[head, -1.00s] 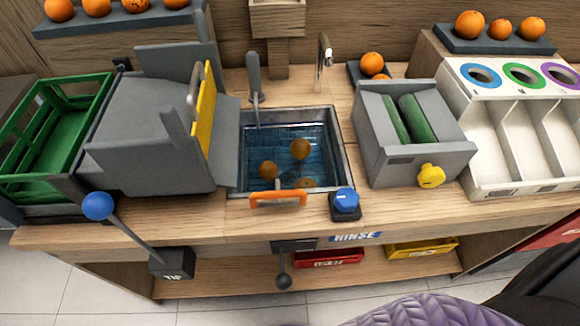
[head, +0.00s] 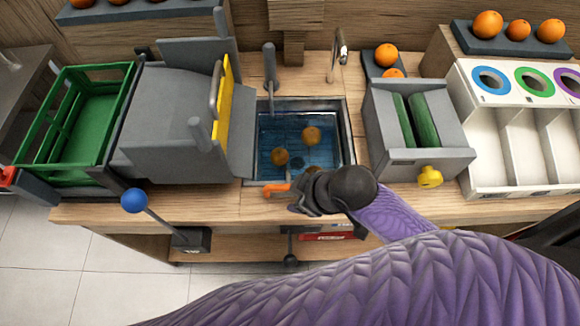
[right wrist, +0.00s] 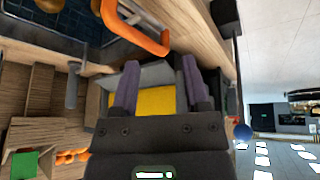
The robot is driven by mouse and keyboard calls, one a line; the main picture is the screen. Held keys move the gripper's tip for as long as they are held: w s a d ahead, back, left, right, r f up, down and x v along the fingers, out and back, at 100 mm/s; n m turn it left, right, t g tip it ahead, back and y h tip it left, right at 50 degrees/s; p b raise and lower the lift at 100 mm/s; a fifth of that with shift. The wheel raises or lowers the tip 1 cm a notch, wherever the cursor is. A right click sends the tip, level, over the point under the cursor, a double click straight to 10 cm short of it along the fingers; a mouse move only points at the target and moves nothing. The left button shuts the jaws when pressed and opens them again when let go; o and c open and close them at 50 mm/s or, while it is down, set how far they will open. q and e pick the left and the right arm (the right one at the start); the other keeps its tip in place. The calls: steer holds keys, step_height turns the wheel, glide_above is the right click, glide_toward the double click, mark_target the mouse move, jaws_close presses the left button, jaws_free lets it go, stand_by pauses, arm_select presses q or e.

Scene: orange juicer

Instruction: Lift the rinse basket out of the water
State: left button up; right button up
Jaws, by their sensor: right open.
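The rinse basket's orange handle (head: 277,189) shows at the front rim of the sink (head: 349,135). The basket itself is down in the blue water and hard to make out, with oranges (head: 311,134) in the water over it. My right gripper (head: 297,202) is just right of the handle in the head view, and it partly covers the handle's right end. In the right wrist view the orange handle (right wrist: 145,38) is ahead of the open, empty fingers (right wrist: 160,65), towards the top, not between them. My left gripper is not in view.
A grey machine with a yellow panel (head: 223,105) stands left of the sink, with a green crate (head: 75,125) beyond it. A grey box with green rollers (head: 425,118) and white bins (head: 540,150) are at right. A blue-ball lever (head: 134,200) sticks up at front left.

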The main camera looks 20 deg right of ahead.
mark_target(288, 187)
step_height(288, 187, up, 4)
steer(key=w+d+n+g, duration=0.1)
steer(key=w+d+n, duration=0.1)
steer(key=n, duration=0.4)
steer(key=shift+y, duration=0.3)
steer(key=b+x, duration=0.2)
steer(key=x, duration=0.7)
steer(key=shift+f+b, duration=0.25)
steer(key=shift+b, duration=0.15)
jaws_close()
steer(key=shift+d, duration=0.1)
